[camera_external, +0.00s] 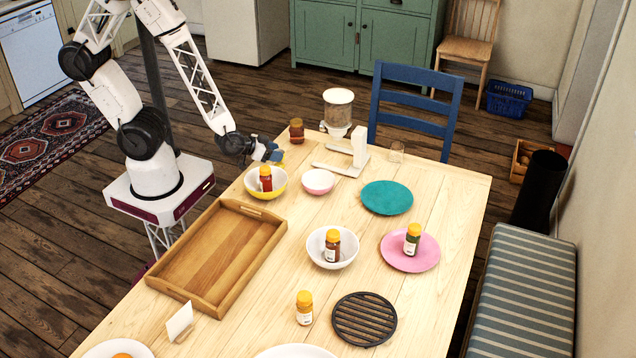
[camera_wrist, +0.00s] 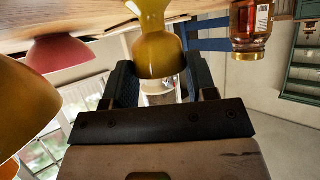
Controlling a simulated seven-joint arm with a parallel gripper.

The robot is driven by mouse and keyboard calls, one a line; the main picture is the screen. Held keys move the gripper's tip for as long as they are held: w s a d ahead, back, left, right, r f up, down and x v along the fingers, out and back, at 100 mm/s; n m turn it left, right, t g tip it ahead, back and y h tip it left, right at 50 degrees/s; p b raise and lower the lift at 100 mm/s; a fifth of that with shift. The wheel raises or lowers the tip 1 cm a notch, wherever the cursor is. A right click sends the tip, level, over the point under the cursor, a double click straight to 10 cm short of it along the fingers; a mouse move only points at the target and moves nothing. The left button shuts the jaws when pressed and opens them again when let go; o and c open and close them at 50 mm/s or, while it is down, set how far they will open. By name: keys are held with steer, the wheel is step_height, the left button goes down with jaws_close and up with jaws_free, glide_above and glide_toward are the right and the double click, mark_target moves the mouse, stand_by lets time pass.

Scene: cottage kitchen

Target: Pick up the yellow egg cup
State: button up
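The yellow egg cup (camera_wrist: 160,45) hangs from the upper edge of the wrist view, which is upside down, with its foot by the table top. My gripper (camera_wrist: 162,82) has one dark finger on each side of its bowl. The fingers look very close to the bowl, but I cannot tell whether they press on it. In the outside view my gripper (camera_external: 272,154) is low over the far left table edge. Only a bit of the yellow egg cup (camera_external: 281,163) shows there; my fingers hide the rest.
Close by are a yellow bowl (camera_external: 252,191) holding a jar, a pink bowl (camera_external: 318,186), a dark red jar (camera_external: 296,135) and a glass-topped dispenser (camera_external: 338,100). A wooden tray (camera_external: 212,262) lies in front. A blue chair (camera_external: 417,97) stands behind the table.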

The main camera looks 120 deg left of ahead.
steer(key=c, duration=0.4)
steer(key=shift+r, duration=0.15)
steer(key=shift+r, duration=0.45)
steer(key=shift+s+d+r, duration=0.1)
steer(key=shift+s+r, duration=0.1)
steer(key=shift+r, duration=0.4)
steer(key=shift+s+d+r, duration=0.1)
steer(key=shift+s+r, duration=0.05)
steer(key=shift+r, duration=0.45)
steer(key=shift+s+d+r, duration=0.25)
steer(key=shift+s+d, duration=0.8)
steer(key=shift+s, duration=1.15)
steer(key=shift+s+d+r, duration=0.2)
steer(key=shift+s+d, duration=0.8)
steer(key=shift+s, duration=1.2)
steer(key=shift+s+d+r, duration=0.25)
steer(key=shift+s+d, duration=0.8)
steer(key=shift+s, duration=1.15)
steer(key=shift+s+d, duration=0.15)
steer(key=shift+s, duration=0.15)
